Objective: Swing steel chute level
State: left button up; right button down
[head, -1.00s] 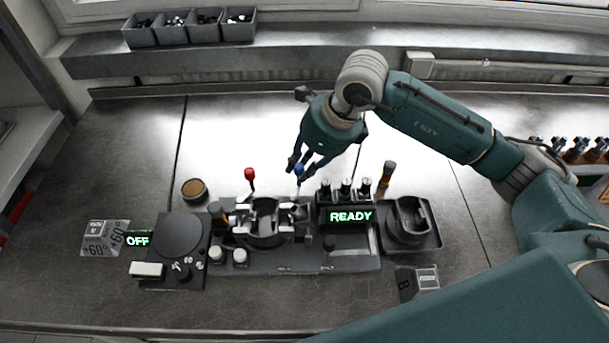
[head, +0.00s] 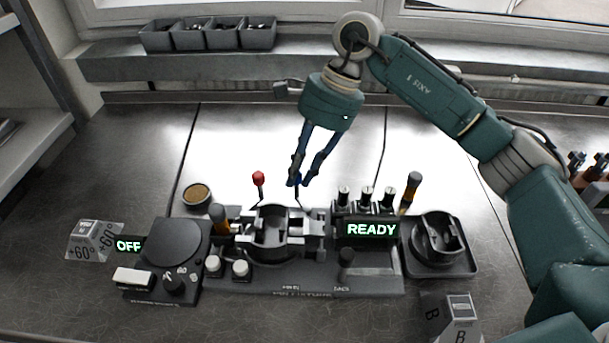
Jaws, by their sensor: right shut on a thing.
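My right gripper (head: 299,181) reaches down from above and behind the dark fixture (head: 300,282). Its fingertips are shut on the blue-knobbed lever (head: 297,194), whose thin stem shows below them. The fingers mostly hide the knob. A red-knobbed lever (head: 258,180) stands free to the left. A steel cradle (head: 272,240) with a curved opening sits on the fixture in front of the levers. A pale steel strip (head: 372,271) lies at the fixture's front right; I cannot tell which steel part is the chute, or its tilt. My left gripper is out of view.
A READY display (head: 371,230) stands right of the cradle, below several capped posts. An orange-handled tool (head: 411,190) and a dark tray (head: 470,262) are farther right. A dial unit (head: 172,250) with an OFF display is left. Bench behind the levers is clear.

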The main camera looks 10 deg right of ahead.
jog(key=shift+w+a+r+n+g+b, duration=0.1)
jog(key=shift+a+r+n+g+b, duration=0.1)
jog(key=shift+n, duration=0.3)
jog(key=shift+w+a+r+n+g+b, duration=0.1)
jog(key=shift+a+n+b, duration=0.1)
jog(key=shift+n, duration=0.3)
jog(key=shift+s, duration=0.15)
jog(key=c, duration=1.6)
grip_release()
jog(key=shift+a+f, duration=0.1)
jog(key=shift+a, duration=0.1)
jog(key=shift+d+r, duration=0.3)
jog(key=shift+r, duration=0.05)
jog(key=v, duration=1.1)
jog(key=shift+a+r, duration=0.2)
jog(key=shift+a, duration=0.1)
